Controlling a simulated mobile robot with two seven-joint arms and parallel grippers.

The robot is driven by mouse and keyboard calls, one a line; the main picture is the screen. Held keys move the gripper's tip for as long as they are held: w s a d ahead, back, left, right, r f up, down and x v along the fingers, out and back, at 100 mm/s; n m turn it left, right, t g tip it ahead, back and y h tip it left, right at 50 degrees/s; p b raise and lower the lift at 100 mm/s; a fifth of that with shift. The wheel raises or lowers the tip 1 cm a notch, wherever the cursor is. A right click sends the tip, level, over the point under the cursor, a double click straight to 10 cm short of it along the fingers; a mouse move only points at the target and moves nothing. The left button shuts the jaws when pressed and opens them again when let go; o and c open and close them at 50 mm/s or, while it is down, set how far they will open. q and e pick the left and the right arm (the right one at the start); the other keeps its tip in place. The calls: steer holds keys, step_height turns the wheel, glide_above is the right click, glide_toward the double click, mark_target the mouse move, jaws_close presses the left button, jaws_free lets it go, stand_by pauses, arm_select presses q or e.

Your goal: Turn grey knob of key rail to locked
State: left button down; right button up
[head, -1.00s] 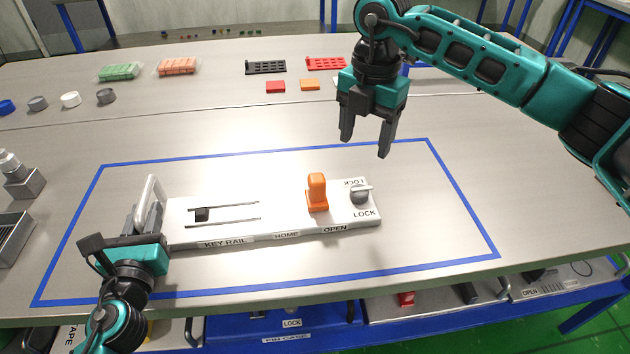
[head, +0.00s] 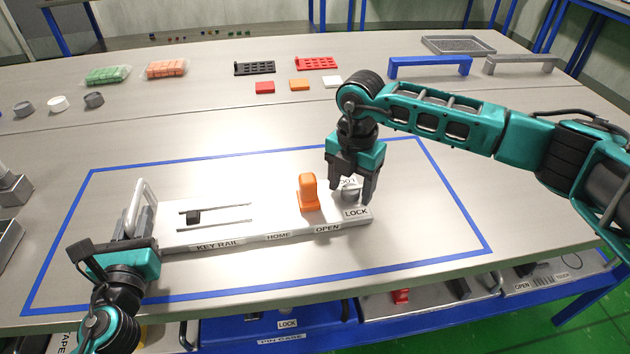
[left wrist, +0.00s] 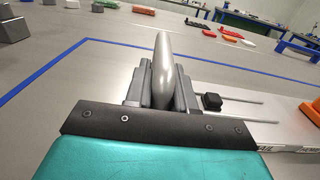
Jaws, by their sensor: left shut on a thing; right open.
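The white key rail (head: 282,224) lies on the table inside a blue taped outline. Its grey knob (head: 350,194) is at the right end, by the LOCK label, and is partly hidden by my right gripper. My right gripper (head: 351,197) is open, pointing down, with its fingers low around or just behind the knob; I cannot tell if they touch it. An orange upright handle (head: 308,192) stands left of the knob. My left gripper (head: 132,226) is shut on the grey handle (head: 145,200) at the rail's left end; the handle also shows between its fingers in the left wrist view (left wrist: 163,70).
A black slider (head: 193,217) sits between two thin rods on the rail. Grey and white caps, bagged blocks, black and red racks (head: 316,63) and small coloured tiles lie at the back. Blue and grey bar handles (head: 430,66) stand back right. Table right of the rail is clear.

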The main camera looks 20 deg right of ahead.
steer(key=shift+c, duration=0.4)
steer(key=c, duration=1)
steer(key=shift+o, duration=0.2)
steer(key=shift+n, duration=0.4)
steer(key=n, duration=0.3)
steer(key=shift+d+r+n, duration=0.1)
steer(key=shift+n, duration=0.3)
steer(key=n, duration=0.9)
steer(key=shift+d+n, duration=0.1)
steer(key=shift+n, duration=2.2)
